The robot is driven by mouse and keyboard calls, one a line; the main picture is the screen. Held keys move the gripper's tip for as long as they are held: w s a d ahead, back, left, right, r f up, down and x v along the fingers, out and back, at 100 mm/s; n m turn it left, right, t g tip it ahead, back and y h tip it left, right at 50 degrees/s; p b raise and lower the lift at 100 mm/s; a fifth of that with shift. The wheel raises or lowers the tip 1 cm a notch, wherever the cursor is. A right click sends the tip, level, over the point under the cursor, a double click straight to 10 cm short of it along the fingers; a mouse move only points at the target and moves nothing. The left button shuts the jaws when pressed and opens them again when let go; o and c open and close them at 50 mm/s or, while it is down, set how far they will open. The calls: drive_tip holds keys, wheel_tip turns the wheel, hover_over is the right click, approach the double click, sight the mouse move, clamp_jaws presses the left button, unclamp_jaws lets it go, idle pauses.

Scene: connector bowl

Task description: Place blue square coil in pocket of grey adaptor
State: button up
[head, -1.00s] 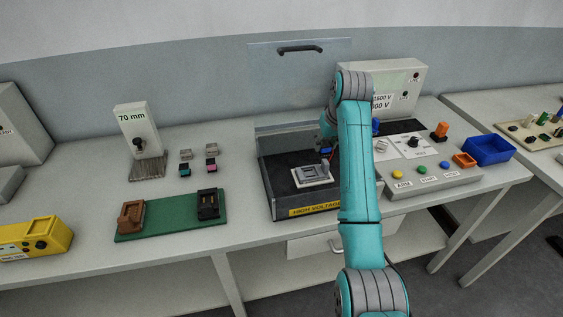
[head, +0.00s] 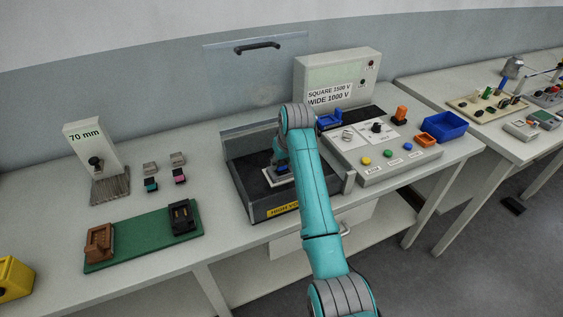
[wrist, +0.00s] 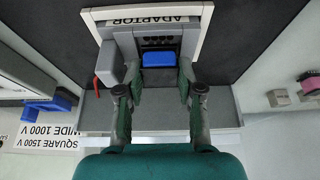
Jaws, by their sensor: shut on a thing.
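The blue square coil (wrist: 159,60) is between my fingertips in the wrist view, at the grey adaptor's pocket. My gripper (wrist: 160,72) is shut on it. A small patch of the coil (head: 283,168) also shows in the head view, low over the adaptor. The grey adaptor (wrist: 125,42) sits on a white plate lettered ADAPTOR. In the head view the adaptor (head: 275,181) is mostly hidden by my arm. I cannot tell whether the coil is seated in the pocket or just above it.
The adaptor is in a dark, walled high-voltage tray (head: 244,193). A red lever (wrist: 105,78) and grey block stand beside the adaptor. A button console (head: 385,160) with a blue part (head: 329,121) is to the right, with a blue bin (head: 442,127) beyond. A green board (head: 145,238) lies left.

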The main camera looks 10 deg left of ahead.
drive_tip(key=shift+f, duration=0.2)
drive_tip(key=o, duration=0.9)
drive_tip(key=shift+c, duration=0.2)
drive_tip(key=v, duration=1.2)
drive_tip(key=shift+s+d, duration=0.1)
